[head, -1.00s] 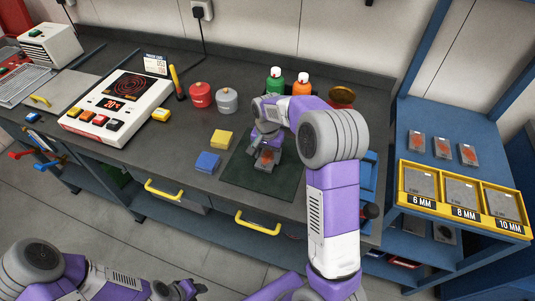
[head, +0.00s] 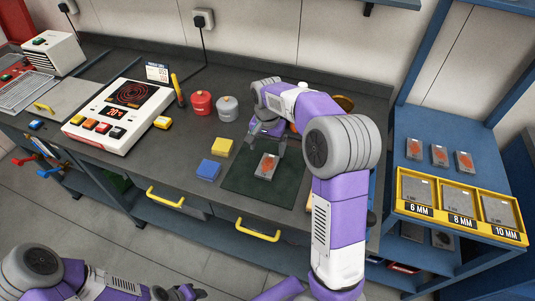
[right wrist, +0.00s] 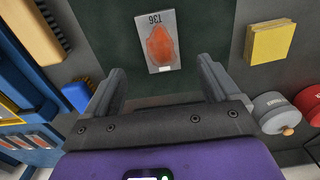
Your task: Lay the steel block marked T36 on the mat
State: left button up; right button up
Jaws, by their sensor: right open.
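The steel block marked T36 (head: 267,166) is a grey plate with an orange-red patch. It lies flat on the dark green mat (head: 290,188). In the right wrist view the block (right wrist: 170,63) shows its T36 mark upside down, with the mat (right wrist: 110,30) around it. My right gripper (head: 269,140) is just behind the block in the head view. In the right wrist view my right gripper (right wrist: 162,72) has its fingers wide apart with nothing between them, clear of the block. My left gripper (head: 187,293) is low at the bottom edge, too small to judge.
A yellow block (head: 222,146) and a blue block (head: 208,169) lie left of the mat. A red pot (head: 201,103) and a grey pot (head: 228,108) stand behind. Similar plates (head: 439,155) lie on the blue shelf, above a yellow divided tray (head: 402,200).

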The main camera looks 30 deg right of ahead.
jog(key=shift+r+p, duration=0.3)
jog(key=shift+r, duration=1.55)
jog(key=shift+s+f, duration=0.1)
